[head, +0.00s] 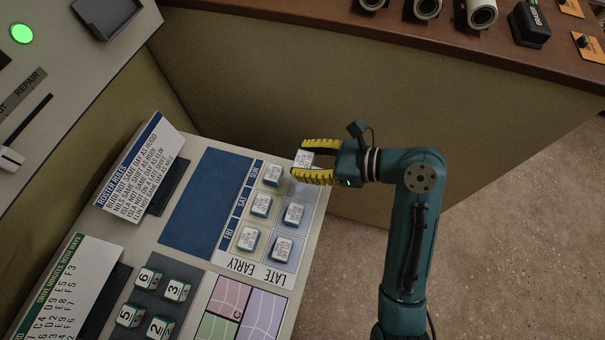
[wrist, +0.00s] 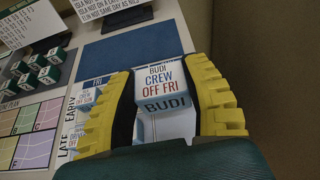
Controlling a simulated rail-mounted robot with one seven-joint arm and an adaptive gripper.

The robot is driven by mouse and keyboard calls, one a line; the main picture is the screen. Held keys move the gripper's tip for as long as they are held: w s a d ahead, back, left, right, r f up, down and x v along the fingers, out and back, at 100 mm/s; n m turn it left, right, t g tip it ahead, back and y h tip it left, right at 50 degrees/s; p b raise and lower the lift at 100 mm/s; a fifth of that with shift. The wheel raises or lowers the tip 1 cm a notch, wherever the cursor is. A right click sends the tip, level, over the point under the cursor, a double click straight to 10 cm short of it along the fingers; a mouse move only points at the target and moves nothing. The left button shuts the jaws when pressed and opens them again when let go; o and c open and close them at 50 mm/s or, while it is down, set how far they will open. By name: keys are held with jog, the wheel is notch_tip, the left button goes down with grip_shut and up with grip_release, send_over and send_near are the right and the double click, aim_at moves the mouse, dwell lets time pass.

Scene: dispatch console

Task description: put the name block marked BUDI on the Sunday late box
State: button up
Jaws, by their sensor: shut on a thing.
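The BUDI name block (head: 303,157) is white with printed faces. In the wrist view the BUDI block (wrist: 164,82) reads "BUDI CREW OFF FRI" and sits upright between the yellow fingers. My gripper (head: 301,160) is shut on it at the Sunday end of the roster grid. The Sunday late box (head: 304,184) is at the grid's far right corner, in the LATE row, partly hidden by my lower finger. The block is over or at this box; I cannot tell whether it touches the surface.
Name blocks stand on Sunday early (head: 272,175), Saturday early (head: 261,205), Friday early (head: 248,239), Saturday late (head: 293,214) and Friday late (head: 282,248). A blue panel (head: 205,205) is clear left of the grid. A roster rules card (head: 142,170) stands beyond it.

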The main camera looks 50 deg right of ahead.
aim_at(305, 187)
notch_tip(305, 187, down, 10)
jog(key=b, duration=0.4)
jog(key=shift+s, duration=0.1)
jog(key=shift+r, duration=0.1)
jog(key=o, duration=1)
jog(key=shift+s+d+r, duration=0.15)
jog(key=shift+s, duration=0.05)
jog(key=p+v, duration=0.4)
jog(key=v, duration=0.7)
jog(key=shift+s, duration=0.2)
